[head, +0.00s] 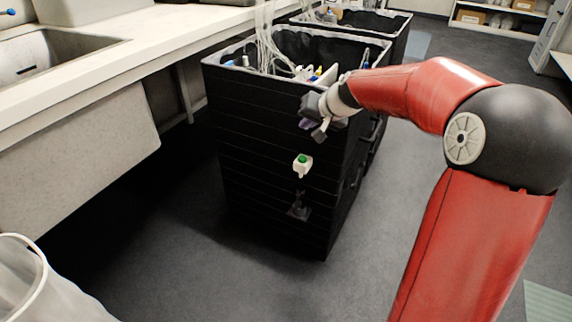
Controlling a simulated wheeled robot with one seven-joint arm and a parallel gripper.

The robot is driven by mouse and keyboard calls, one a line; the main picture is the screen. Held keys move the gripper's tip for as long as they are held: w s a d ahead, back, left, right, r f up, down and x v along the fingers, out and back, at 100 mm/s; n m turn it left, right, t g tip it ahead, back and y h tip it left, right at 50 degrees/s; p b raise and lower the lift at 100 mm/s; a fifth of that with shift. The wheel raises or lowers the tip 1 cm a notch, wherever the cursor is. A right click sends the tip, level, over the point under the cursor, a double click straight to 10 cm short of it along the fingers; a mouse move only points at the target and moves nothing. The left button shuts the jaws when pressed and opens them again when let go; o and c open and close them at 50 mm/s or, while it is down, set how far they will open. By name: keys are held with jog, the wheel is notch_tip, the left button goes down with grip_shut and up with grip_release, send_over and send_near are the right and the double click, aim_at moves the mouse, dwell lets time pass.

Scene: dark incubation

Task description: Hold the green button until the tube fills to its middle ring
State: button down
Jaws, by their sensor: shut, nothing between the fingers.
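The green button (303,158) sits on a small white housing (302,168) on the front face of a black bin. My gripper (316,131) is shut and empty, above the button and slightly to its right, apart from it in the picture. Below the button, a small dark upright piece on a grey base (298,211) shows against the bin. It is too dark and small to tell whether this is the tube. No ring or fill level can be made out.
The black bin (260,150) holds bottles and pale tubing, with a second bin (392,24) behind it. A white counter with a sink (60,55) runs along the left. A pale translucent container (40,290) stands at lower left. Grey floor is free around the bin.

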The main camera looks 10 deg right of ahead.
jog(key=shift+w, duration=0.35)
jog(key=shift+f, duration=0.1)
jog(key=b, duration=0.5)
send_over(305, 160)
notch_tip(305, 160, down, 8)
jog(key=shift+r, duration=0.15)
jog(key=shift+f+b, duration=0.35)
jog(key=shift+f, duration=0.15)
jog(key=shift+f, duration=0.1)
dwell(1.4)
jog(key=shift+f+b, duration=0.3)
jog(key=shift+b, duration=0.25)
jog(key=shift+f+b, duration=0.45)
jog(key=shift+b, duration=0.05)
dwell(3.4)
